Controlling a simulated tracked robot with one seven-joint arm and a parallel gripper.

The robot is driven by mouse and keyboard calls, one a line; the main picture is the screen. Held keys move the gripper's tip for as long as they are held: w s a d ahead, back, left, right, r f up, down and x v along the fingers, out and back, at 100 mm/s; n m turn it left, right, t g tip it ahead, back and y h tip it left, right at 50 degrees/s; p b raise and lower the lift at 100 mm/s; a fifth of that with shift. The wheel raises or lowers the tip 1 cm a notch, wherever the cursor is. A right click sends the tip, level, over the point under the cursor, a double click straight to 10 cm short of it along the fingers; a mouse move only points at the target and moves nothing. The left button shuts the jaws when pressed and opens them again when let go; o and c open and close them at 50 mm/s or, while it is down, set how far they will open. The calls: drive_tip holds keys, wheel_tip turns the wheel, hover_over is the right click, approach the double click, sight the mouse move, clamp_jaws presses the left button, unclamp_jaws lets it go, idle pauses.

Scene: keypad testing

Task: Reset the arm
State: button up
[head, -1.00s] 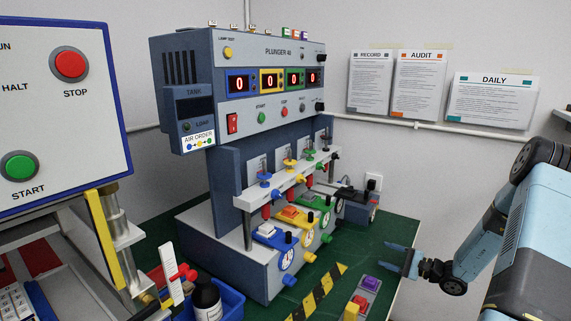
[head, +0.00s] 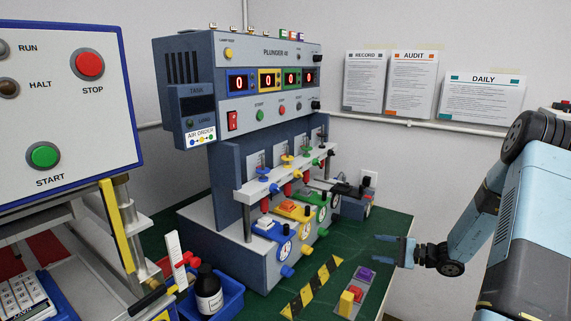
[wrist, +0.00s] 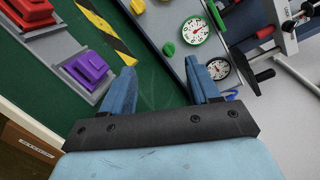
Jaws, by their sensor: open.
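My arm comes in from the right in the head view, with my gripper (head: 392,251) held out level over the right end of the green bench. Its two blue fingers are apart with nothing between them. In the wrist view my gripper (wrist: 165,82) also shows open and empty, above the green bench top near the lower edge of the keypad machine. The machine, marked PLUNGER 4 (head: 275,52), stands to the left of my gripper, apart from it. Its four displays (head: 270,81) each read 0.
A button box (head: 353,292) with purple, red and yellow buttons lies in front of my gripper. A striped yellow-black strip (head: 312,287) lies beside it. A panel with START and STOP (head: 89,64) and a blue bin with a bottle (head: 209,292) stand left. Sheets (head: 482,98) hang behind.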

drive_tip(key=s+a+r+n+g+h, duration=0.45)
drive_tip(key=s+r, duration=0.25)
drive_tip(key=r, duration=0.3)
drive_tip(key=s+a+r+n+g+h, duration=0.3)
drive_tip(key=s+a+r, duration=0.35)
drive_tip(key=r, duration=0.25)
drive_tip(key=s+d+r+n+t+h, duration=0.1)
drive_tip(key=s+r+t+h, duration=0.2)
drive_tip(key=s+r, duration=0.4)
drive_tip(key=s+d+r+n+t+h, duration=0.1)
drive_tip(key=s+r, duration=0.5)
drive_tip(key=s, duration=0.7)
drive_tip(key=shift+d+r+n+t+h, duration=0.45)
drive_tip(key=shift+t+h, duration=0.6)
drive_tip(key=shift+h, duration=0.8)
drive_tip(key=shift+s+a+f, duration=0.1)
drive_tip(key=shift+a, duration=0.05)
